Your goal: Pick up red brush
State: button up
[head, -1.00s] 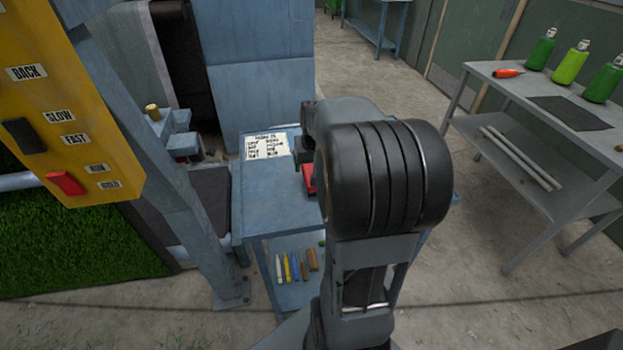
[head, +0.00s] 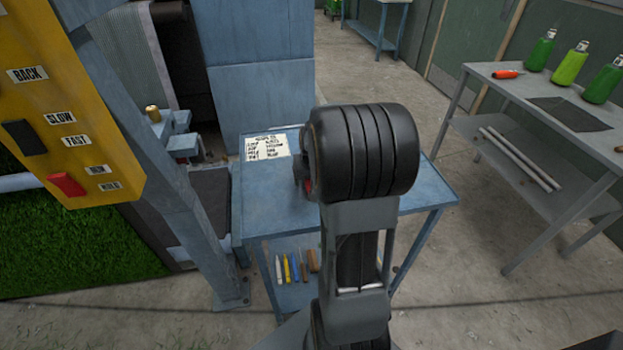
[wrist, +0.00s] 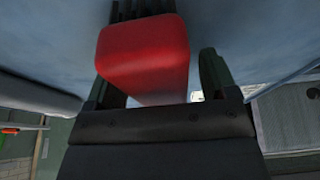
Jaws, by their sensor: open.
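The red brush (wrist: 145,55) fills the middle of the wrist view as a red block, with dark bristle-like strips behind its far end. My gripper (wrist: 158,85) is open, with one finger on the left of the brush and one on the right. A gap shows between the brush and the right finger; the left finger looks close to it, and I cannot tell whether they touch. In the head view only a sliver of the red brush (head: 308,187) shows over the blue table (head: 265,205), as my arm hides the rest.
A paper list (head: 265,146) lies on the table's back left. Several tools (head: 290,268) lie on its lower shelf. A yellow control panel (head: 60,110) and a blue post (head: 175,180) stand left. A grey bench (head: 490,85) with green bottles stands right. The table's right end looks clear.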

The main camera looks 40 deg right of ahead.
jog(key=shift+f, duration=0.25)
dwell(0.4)
jog(key=shift+c, duration=0.3)
jog(key=c, duration=0.9)
